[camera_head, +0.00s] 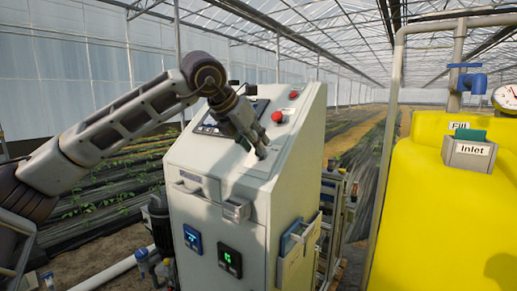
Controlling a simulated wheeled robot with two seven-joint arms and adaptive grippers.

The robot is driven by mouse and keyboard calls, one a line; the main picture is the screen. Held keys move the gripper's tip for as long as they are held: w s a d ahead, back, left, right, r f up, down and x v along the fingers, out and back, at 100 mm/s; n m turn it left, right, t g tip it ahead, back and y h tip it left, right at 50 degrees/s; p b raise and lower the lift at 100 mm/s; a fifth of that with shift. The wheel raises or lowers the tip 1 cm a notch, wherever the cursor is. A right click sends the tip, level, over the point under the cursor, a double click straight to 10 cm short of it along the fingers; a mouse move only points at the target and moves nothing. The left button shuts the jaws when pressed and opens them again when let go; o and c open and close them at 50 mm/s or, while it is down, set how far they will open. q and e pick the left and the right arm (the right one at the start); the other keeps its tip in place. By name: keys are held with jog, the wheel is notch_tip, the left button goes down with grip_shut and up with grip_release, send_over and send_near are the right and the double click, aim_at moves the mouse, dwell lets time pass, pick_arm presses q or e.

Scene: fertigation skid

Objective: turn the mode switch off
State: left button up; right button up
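The grey control cabinet (188,157) stands in the middle of the camera_head view, with a sloped top panel. My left arm reaches in from the left. My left gripper (261,152) points down at the lower right part of this panel, with its fingertips at or very close to the surface. I cannot tell whether they touch it. I cannot make out the mode switch; it may be hidden at the fingertips. The finger gap is too small to judge. My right gripper is not in view.
Two red buttons (277,116) sit on the panel's right side. A dark screen (210,127) is partly behind my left gripper. Small displays (229,261) are on the front. A yellow tank (440,220) with a pipe frame stands at right. Crop rows lie behind.

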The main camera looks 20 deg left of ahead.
pick_arm(q)
jog(key=shift+x, duration=1.5)
grip_shut()
